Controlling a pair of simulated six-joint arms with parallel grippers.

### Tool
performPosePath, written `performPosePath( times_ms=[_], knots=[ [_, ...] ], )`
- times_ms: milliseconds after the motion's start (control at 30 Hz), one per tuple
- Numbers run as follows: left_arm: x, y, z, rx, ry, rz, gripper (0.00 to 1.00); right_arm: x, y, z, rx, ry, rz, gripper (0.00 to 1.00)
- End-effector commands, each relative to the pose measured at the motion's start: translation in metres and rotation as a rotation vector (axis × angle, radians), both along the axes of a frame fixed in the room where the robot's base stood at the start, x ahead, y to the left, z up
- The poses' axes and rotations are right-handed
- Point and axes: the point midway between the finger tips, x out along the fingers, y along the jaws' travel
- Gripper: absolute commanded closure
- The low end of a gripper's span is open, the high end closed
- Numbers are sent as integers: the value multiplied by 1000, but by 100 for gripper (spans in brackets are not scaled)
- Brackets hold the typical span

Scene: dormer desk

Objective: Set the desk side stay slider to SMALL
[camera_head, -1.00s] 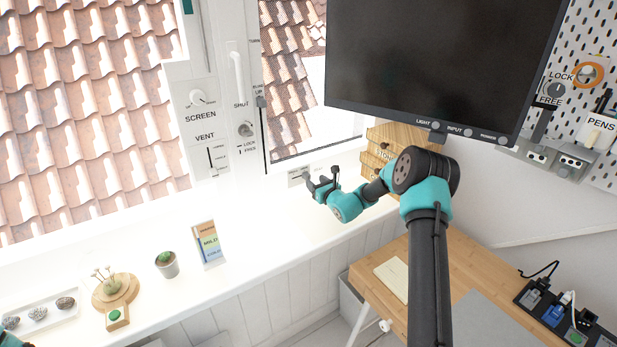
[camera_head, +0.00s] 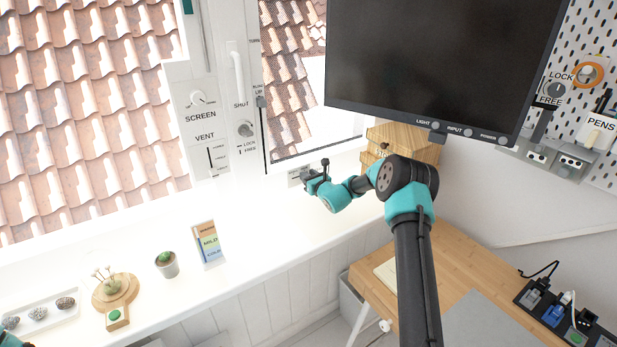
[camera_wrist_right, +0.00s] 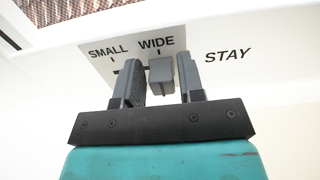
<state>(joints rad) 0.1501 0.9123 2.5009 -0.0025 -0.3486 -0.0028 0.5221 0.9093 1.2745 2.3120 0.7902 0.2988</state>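The stay slider's grey knob (camera_wrist_right: 162,76) stands under the word WIDE on its label plate (camera_wrist_right: 97,49) in the right wrist view. SMALL is printed to the left of WIDE, and STAY to the right of the plate. My right gripper (camera_wrist_right: 161,80) has its fingers apart, one on each side of the knob. Gaps show between the knob and both fingers, so it is not clamped. In the head view my right gripper (camera_head: 317,171) is at the window's lower frame, partly covering the plate (camera_head: 294,179). Only a teal bit of my left arm shows at the bottom left corner.
The monitor (camera_head: 440,60) hangs above my right arm, and a wooden drawer box (camera_head: 412,146) stands behind it. The white sill holds a coloured card stand (camera_head: 208,244), a potted cactus (camera_head: 166,264) and a stone tray (camera_head: 40,318). The sill between the card and my gripper is clear.

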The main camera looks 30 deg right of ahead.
Motion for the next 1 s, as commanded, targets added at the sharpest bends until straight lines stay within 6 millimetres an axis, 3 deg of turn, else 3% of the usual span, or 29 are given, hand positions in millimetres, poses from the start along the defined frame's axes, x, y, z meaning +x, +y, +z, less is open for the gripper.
performPosePath(
  times_ms=[367, 667, 1000],
  knots=[
    [0, 0, 0, 0, 0, 0, 31, 0, 0, 0, 0, 0, 0, 100],
    [0, 0, 0, 0, 0, 0, 31, 0, 5, 0, 1, 0, 1, 100],
    [0, 0, 0, 0, 0, 0, 31, -1, 53, 1, 0, -3, -1, 100]
  ],
)
